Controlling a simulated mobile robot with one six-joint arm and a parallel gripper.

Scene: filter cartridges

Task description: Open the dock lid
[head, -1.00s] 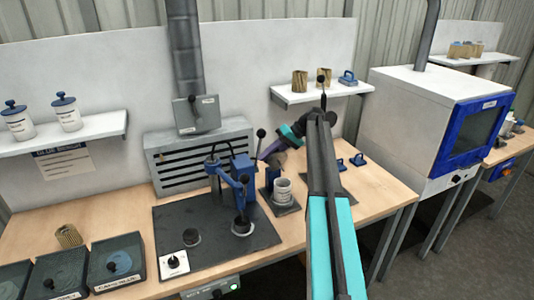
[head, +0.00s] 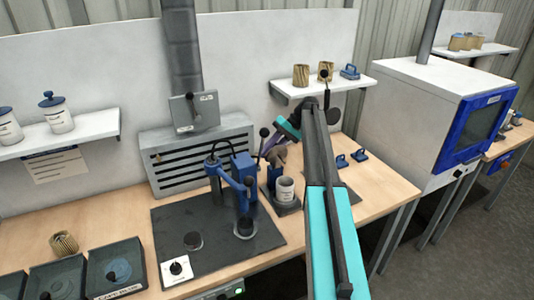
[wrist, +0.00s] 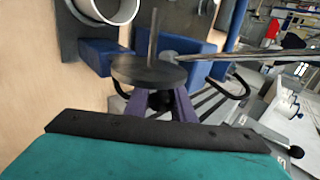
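The dock (head: 287,208) stands on the bench right of the blue press, with a white cup (head: 286,190) in it. The cup's open rim also shows in the wrist view (wrist: 122,12). The dock lid, a dark grey disc (wrist: 148,70), is tilted up, clear of the cup, beside the dock's blue block (wrist: 100,57). My gripper (wrist: 163,104) has its purple fingers on either side of a dark knob at the lid and looks shut on it. The fingertips are partly hidden behind the disc. In the head view my gripper (head: 270,146) is behind the cup, partly hidden by my arm.
The blue press (head: 240,180) with black-balled levers stands close left of the dock. A shelf (head: 318,88) with cartridges is above right. Blue pieces (head: 350,158) lie on the bench to the right. Dark trays (head: 115,268) are at front left.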

